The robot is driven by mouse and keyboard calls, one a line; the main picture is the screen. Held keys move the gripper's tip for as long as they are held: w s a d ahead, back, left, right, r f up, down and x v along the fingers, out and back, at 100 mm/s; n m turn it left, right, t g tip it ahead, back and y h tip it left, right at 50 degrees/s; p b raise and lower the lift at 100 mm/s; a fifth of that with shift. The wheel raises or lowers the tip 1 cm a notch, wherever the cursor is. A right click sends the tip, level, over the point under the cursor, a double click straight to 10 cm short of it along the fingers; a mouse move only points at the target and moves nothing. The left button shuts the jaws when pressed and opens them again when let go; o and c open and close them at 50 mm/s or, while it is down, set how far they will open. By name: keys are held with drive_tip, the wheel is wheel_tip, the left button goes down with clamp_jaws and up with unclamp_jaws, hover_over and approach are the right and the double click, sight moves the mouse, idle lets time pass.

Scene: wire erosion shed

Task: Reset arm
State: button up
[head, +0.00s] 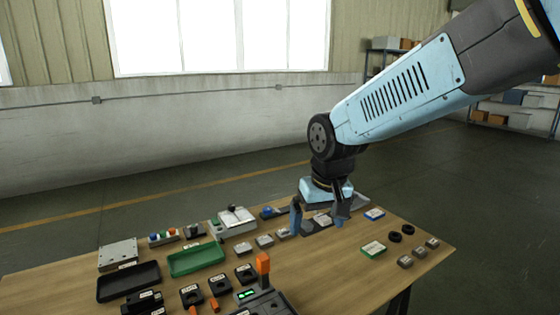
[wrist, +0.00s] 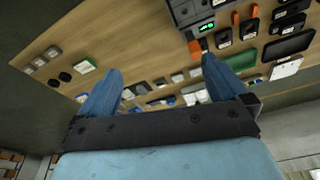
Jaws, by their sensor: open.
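My gripper (head: 318,222) points down over the back right part of the wooden table (head: 335,262). Its two blue fingers are spread apart, and in the wrist view my gripper (wrist: 160,70) has nothing between its fingertips. In the head view a small pale piece on a dark plate (head: 318,227) shows behind and between the fingers. The fingers partly hide it, and I cannot tell how high they are above it. My arm reaches in from the upper right.
A green tray (head: 196,258) and a black tray (head: 128,282) lie at the left. A control box with an orange lever (head: 263,264) stands at the front. A green-and-white box (head: 373,249) and black rings (head: 408,229) lie at the right. Shelves (head: 515,117) stand far behind.

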drive_tip(key=s+d+r+m+t, duration=0.1)
drive_tip(key=s+d+r, duration=0.1)
drive_tip(key=d, duration=0.3)
drive_tip(key=s+d+r+m+t, duration=0.1)
drive_tip(key=s+d+r, duration=0.2)
drive_tip(key=s+d, duration=0.2)
drive_tip(key=s+d+r+m+t+h, duration=0.1)
drive_tip(key=s+d+r, duration=0.1)
drive_tip(key=d, duration=0.3)
drive_tip(key=shift+s+d+r, duration=0.25)
drive_tip(key=shift+s+r, duration=0.05)
drive_tip(key=shift+s, duration=0.6)
